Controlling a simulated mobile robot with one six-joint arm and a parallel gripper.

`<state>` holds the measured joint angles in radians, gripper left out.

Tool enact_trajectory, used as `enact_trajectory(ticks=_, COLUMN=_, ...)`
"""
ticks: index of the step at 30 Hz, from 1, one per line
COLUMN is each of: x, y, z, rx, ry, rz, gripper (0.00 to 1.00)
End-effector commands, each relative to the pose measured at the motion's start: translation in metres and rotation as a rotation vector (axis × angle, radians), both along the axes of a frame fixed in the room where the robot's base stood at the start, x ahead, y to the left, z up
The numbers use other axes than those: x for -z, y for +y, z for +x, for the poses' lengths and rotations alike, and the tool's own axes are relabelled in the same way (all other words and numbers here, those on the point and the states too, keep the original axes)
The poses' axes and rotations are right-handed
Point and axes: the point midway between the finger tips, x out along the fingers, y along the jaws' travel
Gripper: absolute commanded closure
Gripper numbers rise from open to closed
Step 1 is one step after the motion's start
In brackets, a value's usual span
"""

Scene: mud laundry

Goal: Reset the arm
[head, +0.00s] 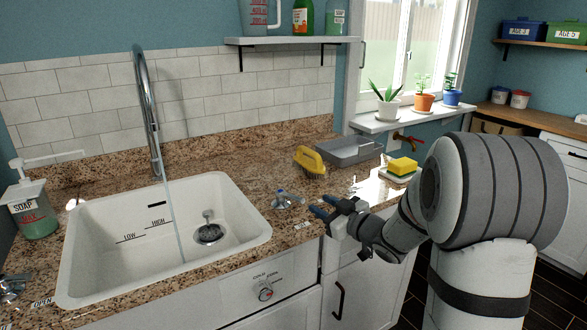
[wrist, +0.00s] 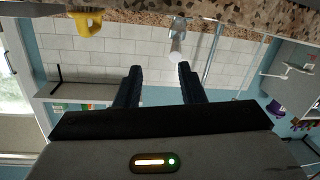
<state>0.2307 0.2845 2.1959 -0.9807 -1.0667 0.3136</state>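My gripper (head: 329,210) is at the front edge of the granite counter, just right of the tap handle (head: 287,200). In the wrist view, its two dark fingers (wrist: 158,84) stand apart with nothing between them, so it is open and empty. My arm reaches in from the right of the head view. The wrist view is upside down, showing the tiled wall and the counter edge at the top.
Water runs from the faucet (head: 148,110) into the white sink (head: 82,255). A yellow brush (head: 310,160), a grey tray (head: 345,152) and a yellow sponge (head: 402,166) are on the counter. A soap dispenser (head: 33,215) stands left. Potted plants line the windowsill (head: 385,124).

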Motion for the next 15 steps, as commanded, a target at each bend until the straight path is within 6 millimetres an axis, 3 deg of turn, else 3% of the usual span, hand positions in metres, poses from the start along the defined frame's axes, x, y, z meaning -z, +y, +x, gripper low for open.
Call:
enact_trajectory(ticks=1, x=-0.017, y=-0.005, z=-0.001, rx=0.064, ry=0.019, rz=-0.035, gripper=0.64)
enact_trajectory(ticks=5, x=-0.035, y=-0.027, z=-0.011, rx=0.264, ry=0.128, rz=-0.12, gripper=0.64)
enact_trajectory(ticks=8, x=-0.045, y=-0.045, z=-0.031, rx=0.407, ry=0.236, rz=-0.166, gripper=0.64)
enact_trajectory(ticks=11, x=-0.051, y=-0.058, z=-0.06, rx=0.526, ry=0.363, rz=-0.198, gripper=0.64)
enact_trajectory(ticks=15, x=-0.055, y=-0.068, z=-0.114, rx=0.652, ry=0.57, rz=-0.218, gripper=0.64)
